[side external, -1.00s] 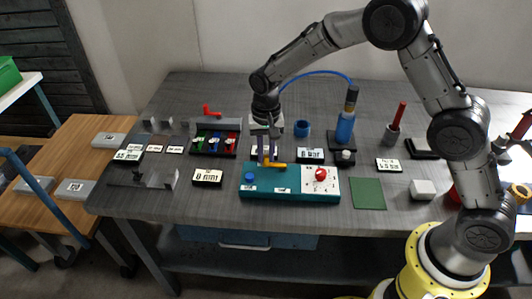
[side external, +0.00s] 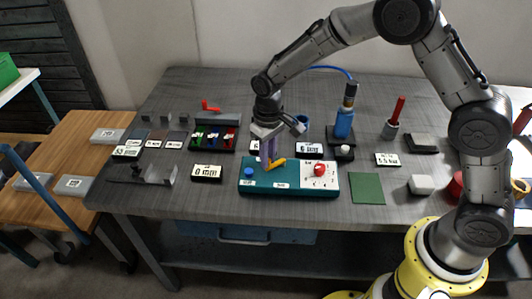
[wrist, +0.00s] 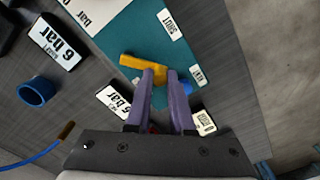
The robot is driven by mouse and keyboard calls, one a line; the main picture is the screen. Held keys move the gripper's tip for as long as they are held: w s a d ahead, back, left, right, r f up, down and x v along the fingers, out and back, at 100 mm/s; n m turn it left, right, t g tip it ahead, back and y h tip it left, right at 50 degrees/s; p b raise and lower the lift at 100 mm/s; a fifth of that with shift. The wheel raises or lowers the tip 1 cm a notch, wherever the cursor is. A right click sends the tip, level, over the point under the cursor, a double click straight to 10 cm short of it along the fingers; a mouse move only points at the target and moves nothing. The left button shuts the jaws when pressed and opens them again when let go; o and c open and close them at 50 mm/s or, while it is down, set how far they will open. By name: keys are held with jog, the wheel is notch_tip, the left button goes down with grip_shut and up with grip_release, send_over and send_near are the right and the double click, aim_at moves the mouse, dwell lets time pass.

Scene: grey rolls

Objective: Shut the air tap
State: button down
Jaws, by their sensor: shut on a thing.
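The air tap is a yellow lever (side external: 277,163) on a teal panel (side external: 290,186) near the table's front. In the side view the lever lies slanted, its right end higher in the picture. My gripper (side external: 266,163), with purple fingers, reaches down to the lever's left end. In the wrist view the lever (wrist: 138,64) runs from the upper left to my gripper (wrist: 160,73), which is shut on its near end. A label reading SHUT (wrist: 170,24) lies on the panel beyond the lever. The pivot is not clearly visible.
A blue knob (side external: 249,173) and a red knob (side external: 319,168) stand on the panel beside the lever. Pressure displays (side external: 309,149) and a blue bottle (side external: 344,123) stand behind. A green mat (side external: 366,188) to the right is clear.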

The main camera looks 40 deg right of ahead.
jog(key=s+n, duration=0.1)
jog(key=n, duration=0.1)
jog(key=s+n, duration=0.1)
jog(key=n, duration=0.2)
jog(key=shift+s+d+n, duration=0.15)
jog(key=shift+s+n, duration=0.05)
jog(key=shift+n, duration=0.1)
jog(key=shift+s+d+n, duration=0.25)
jog(key=shift+s+n, duration=0.15)
jog(key=shift+n, duration=0.75)
jog(key=shift+s+d+n, duration=0.25)
jog(key=shift+s+n, duration=0.1)
jog(key=shift+n, duration=0.8)
jog(key=c, duration=0.8)
grip_release()
jog(key=shift+d, duration=0.1)
jog(key=shift+r, duration=0.1)
notch_tip(320, 180, up, 14)
jog(key=shift+f, duration=0.15)
